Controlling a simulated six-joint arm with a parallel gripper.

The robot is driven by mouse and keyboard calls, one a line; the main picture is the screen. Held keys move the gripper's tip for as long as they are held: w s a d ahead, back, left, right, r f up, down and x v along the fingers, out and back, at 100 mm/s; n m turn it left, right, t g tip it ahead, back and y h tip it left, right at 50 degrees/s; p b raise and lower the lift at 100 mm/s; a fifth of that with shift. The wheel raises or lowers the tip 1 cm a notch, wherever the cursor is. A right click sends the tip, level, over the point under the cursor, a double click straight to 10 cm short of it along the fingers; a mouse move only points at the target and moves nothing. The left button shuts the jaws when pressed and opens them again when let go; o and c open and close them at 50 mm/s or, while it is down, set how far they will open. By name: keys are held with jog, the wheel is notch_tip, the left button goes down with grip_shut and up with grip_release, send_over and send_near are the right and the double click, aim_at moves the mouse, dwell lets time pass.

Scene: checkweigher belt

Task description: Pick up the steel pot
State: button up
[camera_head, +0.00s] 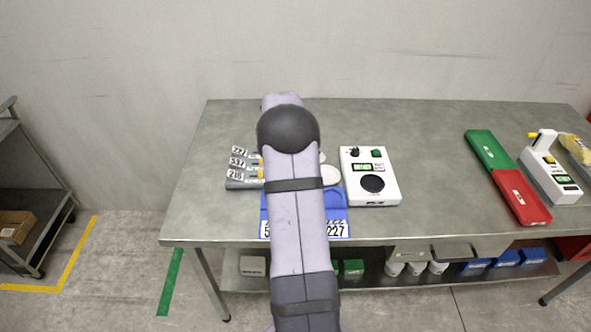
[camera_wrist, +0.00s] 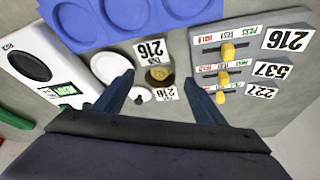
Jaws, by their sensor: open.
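A small round pot (camera_wrist: 158,77) with a dark rim and yellowish contents stands on the grey table in the wrist view, beside a tag reading 216. I take it for the steel pot. A white lid with a dark knob (camera_wrist: 141,95) lies close beside it, with another 216 tag. My gripper (camera_wrist: 160,80) is open. Its two blue-grey fingers point down either side of the pot and lid, with nothing held between them. The gap between fingertips and pot is hard to judge. In the head view my arm hides the pot and my gripper.
A blue tray (camera_wrist: 150,30) with round recesses borders the spot. A white disc (camera_wrist: 109,68) and a white scale (camera_head: 370,188) stand to one side, grey slider units (camera_wrist: 215,40) numbered 216, 537, 227 to the other. Green and red covers (camera_head: 500,170) lie farther right.

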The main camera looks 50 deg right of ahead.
jog(key=x, duration=0.1)
jog(key=p+x, duration=0.1)
jog(key=x, duration=0.1)
jog(key=shift+a+f, duration=0.1)
jog(key=shift+a, duration=0.15)
jog(key=shift+p+x, duration=0.45)
jog(key=shift+x, duration=0.35)
jog(key=shift+c, duration=0.3)
jog(key=c, duration=1.1)
